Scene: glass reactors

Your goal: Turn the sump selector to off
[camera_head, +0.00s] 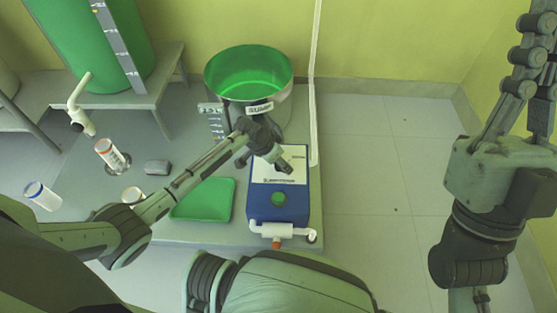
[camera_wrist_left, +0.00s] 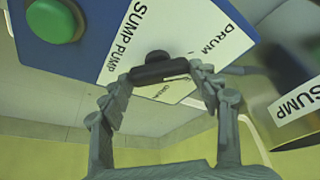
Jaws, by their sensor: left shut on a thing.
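The blue control box (camera_head: 257,205) stands on the grey platform with a white labelled plate on top and a round green button (camera_head: 278,199). In the left wrist view, the plate reads SUMP PUMP and DRUM, and the green button (camera_wrist_left: 52,20) is at upper left. The black selector knob (camera_wrist_left: 160,70) sits between the fingertips of my left gripper (camera_wrist_left: 165,76), which is shut on its bar. In the head view, my left gripper (camera_head: 284,164) reaches down over the plate and mostly hides the knob. My right gripper (camera_head: 522,75) is at the far right, apart from the box; its fingertips are not clear.
A metal vessel of green liquid (camera_head: 248,82), labelled SUMP, stands behind the box. A green tray (camera_head: 203,201) lies left of it, with white pipework (camera_head: 280,231) in front. Small containers (camera_head: 110,152) stand farther left. The tiled floor right of the platform is clear.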

